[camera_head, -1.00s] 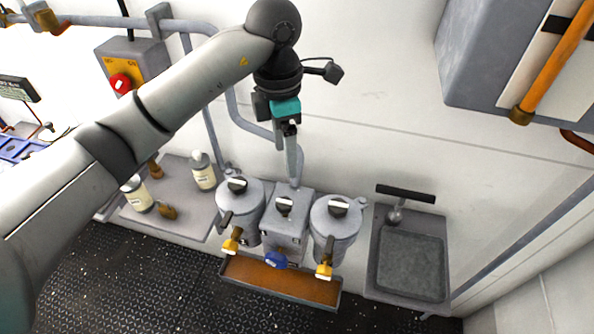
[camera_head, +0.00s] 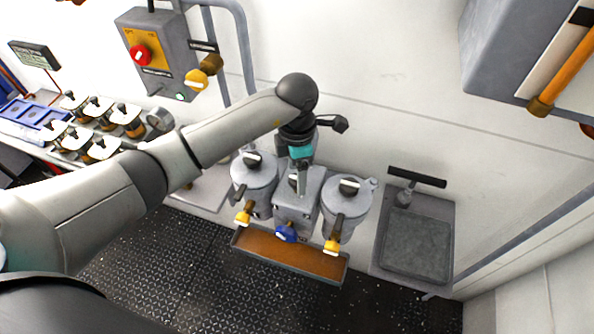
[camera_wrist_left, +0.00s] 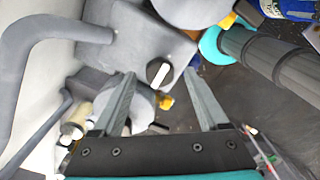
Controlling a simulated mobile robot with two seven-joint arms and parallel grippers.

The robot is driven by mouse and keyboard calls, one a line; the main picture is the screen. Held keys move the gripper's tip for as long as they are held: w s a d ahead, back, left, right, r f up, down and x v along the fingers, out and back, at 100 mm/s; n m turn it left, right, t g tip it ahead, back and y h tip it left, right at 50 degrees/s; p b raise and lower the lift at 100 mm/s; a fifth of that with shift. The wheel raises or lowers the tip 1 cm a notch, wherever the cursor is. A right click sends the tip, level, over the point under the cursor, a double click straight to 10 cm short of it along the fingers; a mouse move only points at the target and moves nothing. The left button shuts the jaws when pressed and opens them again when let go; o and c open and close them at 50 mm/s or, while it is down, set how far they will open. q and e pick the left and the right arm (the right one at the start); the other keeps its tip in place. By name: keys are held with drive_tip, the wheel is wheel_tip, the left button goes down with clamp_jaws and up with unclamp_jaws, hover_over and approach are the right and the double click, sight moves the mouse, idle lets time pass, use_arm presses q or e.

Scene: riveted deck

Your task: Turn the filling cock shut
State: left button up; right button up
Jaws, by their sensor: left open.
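A grey box (camera_head: 298,214) stands between two grey lidded pots, the left pot (camera_head: 252,184) and the right pot (camera_head: 345,209). A black knob with a white bar sits on the box top; it shows in the left wrist view (camera_wrist_left: 158,73). Taps with yellow, blue (camera_head: 286,233) and yellow handles stick out at the front. I cannot tell which of these is the filling cock. My left gripper (camera_head: 301,192) is open, pointing down at the box and partly hiding its knob. In the left wrist view the knob appears between the open fingertips (camera_wrist_left: 160,68). My right gripper is not in view.
A brown-bottomed drip tray (camera_head: 290,257) lies below the taps. A grey basin-like unit (camera_head: 417,245) stands to the right. A wall box with a red knob (camera_head: 141,54) and a yellow wall fitting (camera_head: 204,72) are at upper left. A large grey cabinet (camera_head: 510,45) hangs upper right.

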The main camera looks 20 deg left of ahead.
use_arm(q)
drive_tip(key=shift+f, duration=0.3)
clamp_jaws()
idle(0.5)
